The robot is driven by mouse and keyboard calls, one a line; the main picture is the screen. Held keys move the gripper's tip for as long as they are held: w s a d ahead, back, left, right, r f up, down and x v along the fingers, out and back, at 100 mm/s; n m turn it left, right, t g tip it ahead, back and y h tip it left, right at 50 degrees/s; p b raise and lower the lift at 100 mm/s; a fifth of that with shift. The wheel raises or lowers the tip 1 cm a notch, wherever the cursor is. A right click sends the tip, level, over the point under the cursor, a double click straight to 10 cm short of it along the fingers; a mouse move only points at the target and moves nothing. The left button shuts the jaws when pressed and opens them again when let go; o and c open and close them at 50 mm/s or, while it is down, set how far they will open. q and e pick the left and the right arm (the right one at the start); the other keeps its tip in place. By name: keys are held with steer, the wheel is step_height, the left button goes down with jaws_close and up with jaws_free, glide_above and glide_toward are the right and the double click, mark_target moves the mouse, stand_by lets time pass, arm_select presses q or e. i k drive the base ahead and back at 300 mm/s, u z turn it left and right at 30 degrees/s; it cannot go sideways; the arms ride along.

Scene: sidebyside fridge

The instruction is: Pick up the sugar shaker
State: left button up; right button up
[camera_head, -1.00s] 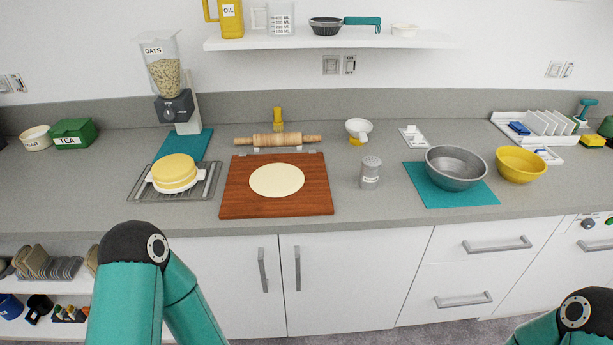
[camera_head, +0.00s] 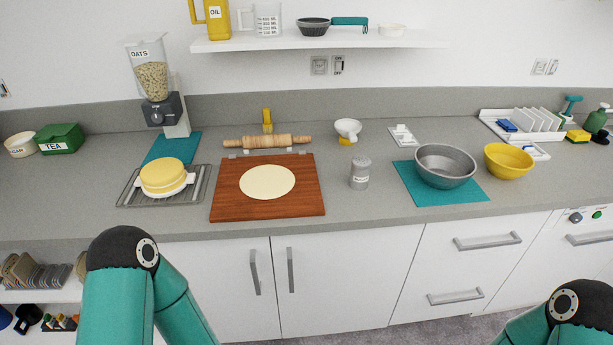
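A grey sugar shaker (camera_head: 360,173) with a small white label stands upright on the grey counter (camera_head: 370,212). It is between the wooden board and the teal mat with the metal bowl, and nothing touches it. The label is too small to read. Only the teal links and dark joints of my two arms show, at the lower left and lower right. Both grippers are outside the picture.
A wooden board (camera_head: 225,203) with flat dough lies left of the shaker. A metal bowl (camera_head: 445,168) on a teal mat (camera_head: 475,194) and a yellow bowl (camera_head: 508,162) stand right. A white funnel-like cup (camera_head: 348,128) is behind. Counter in front of the shaker is clear.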

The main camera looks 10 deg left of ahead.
mark_target(361, 165)
steer(key=z, duration=1.15)
steer(key=i, duration=0.15)
steer(key=u, duration=2.8)
steer(key=k, duration=0.85)
steer(key=z, duration=0.6)
steer(key=i, duration=1.1)
steer(key=z, duration=0.1)
